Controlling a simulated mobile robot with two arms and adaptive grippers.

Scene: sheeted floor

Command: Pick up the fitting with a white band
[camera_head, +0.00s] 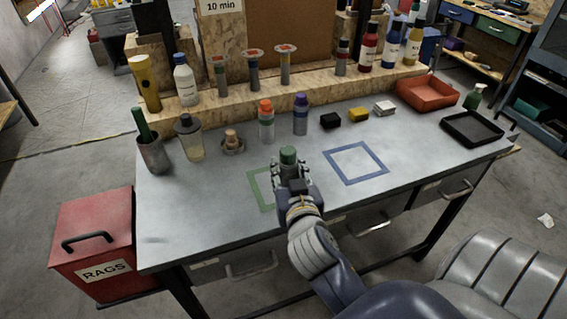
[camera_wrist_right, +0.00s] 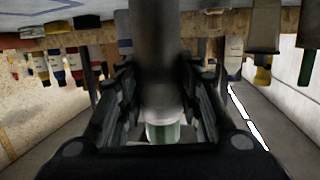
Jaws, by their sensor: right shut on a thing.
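My right gripper (camera_head: 290,176) is shut on a fitting with a green top (camera_head: 288,155), over the green outlined square on the bench. In the right wrist view the fitting (camera_wrist_right: 165,132) sits between the two fingers (camera_wrist_right: 160,110), with a pale, whitish band beside its green part and a dark grey body. The fingers hide much of it in the head view, and I cannot tell whether it touches the bench. An orange-capped fitting (camera_head: 266,122) and a purple-capped fitting (camera_head: 300,115) stand upright behind it. My left gripper is not in view.
The grey bench (camera_head: 210,215) has a blue outlined square (camera_head: 357,181) to the right, empty. A brass part (camera_head: 232,142), a shaker bottle (camera_head: 190,138) and a cup (camera_head: 152,153) stand left. Black, yellow and white blocks, a red bin (camera_head: 428,95) and a black tray (camera_head: 471,141) stand right.

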